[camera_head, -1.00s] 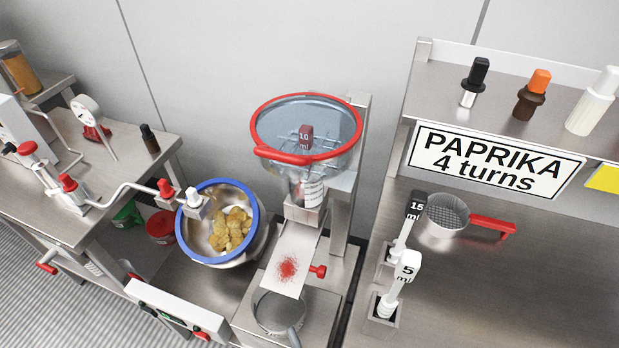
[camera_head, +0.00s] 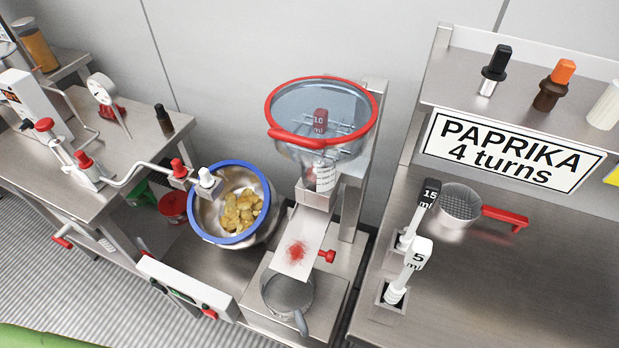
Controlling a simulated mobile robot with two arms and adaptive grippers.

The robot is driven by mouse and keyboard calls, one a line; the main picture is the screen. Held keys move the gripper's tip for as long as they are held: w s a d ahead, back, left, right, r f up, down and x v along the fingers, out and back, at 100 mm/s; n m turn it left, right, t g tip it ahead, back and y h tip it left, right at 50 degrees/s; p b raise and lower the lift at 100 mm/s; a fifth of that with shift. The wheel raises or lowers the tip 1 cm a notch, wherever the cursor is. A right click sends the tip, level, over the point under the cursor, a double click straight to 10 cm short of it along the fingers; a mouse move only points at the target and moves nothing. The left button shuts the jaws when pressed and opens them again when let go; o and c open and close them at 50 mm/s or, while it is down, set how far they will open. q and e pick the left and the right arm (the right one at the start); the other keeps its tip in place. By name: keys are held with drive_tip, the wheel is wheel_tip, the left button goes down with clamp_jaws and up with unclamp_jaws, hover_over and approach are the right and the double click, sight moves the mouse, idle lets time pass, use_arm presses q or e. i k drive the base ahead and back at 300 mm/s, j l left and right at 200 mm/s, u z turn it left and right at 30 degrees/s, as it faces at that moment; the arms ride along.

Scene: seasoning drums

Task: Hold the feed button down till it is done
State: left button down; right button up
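No button in view is labelled as the feed button. A white control panel (camera_head: 178,282) on the front of the middle bench carries a green button (camera_head: 183,296) and a red button (camera_head: 210,313). The feeder has a clear red-rimmed hopper (camera_head: 322,112) above a pale chute (camera_head: 305,231). A patch of red powder (camera_head: 296,252) lies on the chute, with a red knob (camera_head: 327,256) at its right side. A steel pan (camera_head: 288,291) stands below the chute end. Neither gripper is in view.
A tilted blue-rimmed drum (camera_head: 247,240) holds yellowish-brown pieces (camera_head: 241,210). A crank arm (camera_head: 143,170) reaches towards it from the left bench. White 5 ml (camera_head: 416,260) and black 15 ml (camera_head: 427,193) scoops stand right, beside a sieve (camera_head: 459,204). A sign (camera_head: 510,150) reads "PAPRIKA 4 turns".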

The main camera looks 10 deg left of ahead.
sight(211, 315)
drive_tip(key=u, duration=1.45)
drive_tip(key=k, duration=0.5)
drive_tip(key=k+j+u, duration=0.1)
drive_tip(key=j, duration=0.45)
drive_tip(key=k+j+u, duration=0.1)
drive_tip(key=j, duration=0.5)
drive_tip(key=k+j+u, duration=0.1)
drive_tip(key=j, duration=0.5)
